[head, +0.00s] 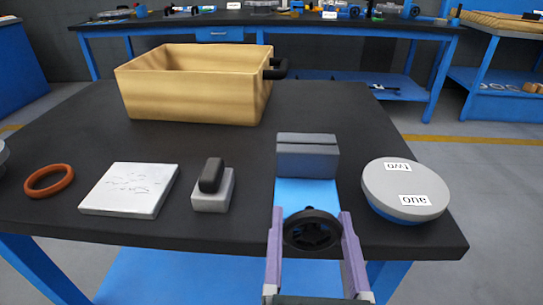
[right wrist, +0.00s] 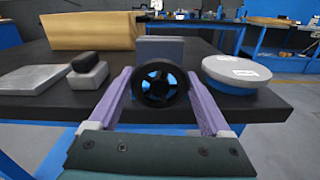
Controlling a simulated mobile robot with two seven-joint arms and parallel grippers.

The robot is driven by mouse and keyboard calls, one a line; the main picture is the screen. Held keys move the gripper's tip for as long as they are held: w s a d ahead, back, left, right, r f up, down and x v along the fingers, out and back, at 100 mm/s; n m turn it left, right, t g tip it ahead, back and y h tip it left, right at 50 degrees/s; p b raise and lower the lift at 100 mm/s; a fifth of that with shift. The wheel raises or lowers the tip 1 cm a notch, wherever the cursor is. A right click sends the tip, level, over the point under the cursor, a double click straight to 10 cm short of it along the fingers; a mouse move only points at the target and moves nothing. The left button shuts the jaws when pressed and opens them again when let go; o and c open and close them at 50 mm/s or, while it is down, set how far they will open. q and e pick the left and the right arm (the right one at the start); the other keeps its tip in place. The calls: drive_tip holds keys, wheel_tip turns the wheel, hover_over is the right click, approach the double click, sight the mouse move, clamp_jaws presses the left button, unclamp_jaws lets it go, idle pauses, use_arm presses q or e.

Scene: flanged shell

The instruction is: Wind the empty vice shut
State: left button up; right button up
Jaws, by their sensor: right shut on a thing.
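The vice has grey jaws (head: 307,158) and a blue bed (head: 305,192) at the front of the dark table. A thin dark line runs between the jaws; I see nothing held there, and cannot tell whether they touch. Its black handwheel (head: 312,231) faces me at the table's front edge. My right gripper (head: 311,214) is shut on the handwheel, one purple finger on each side of the rim. In the right wrist view the handwheel (right wrist: 160,85) sits between the fingers, with the vice's grey block (right wrist: 160,48) behind. My left gripper is out of view.
A round grey turntable (head: 405,185) labelled "one" and "two" stands right of the vice. To the left are a block with a black handle (head: 212,187), a pale plate (head: 130,189) and an orange ring (head: 49,180). A wooden box (head: 190,95) stands behind.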

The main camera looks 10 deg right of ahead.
drive_tip(key=shift+n, duration=0.5)
drive_tip(key=o, duration=1.2)
drive_tip(key=v, duration=1)
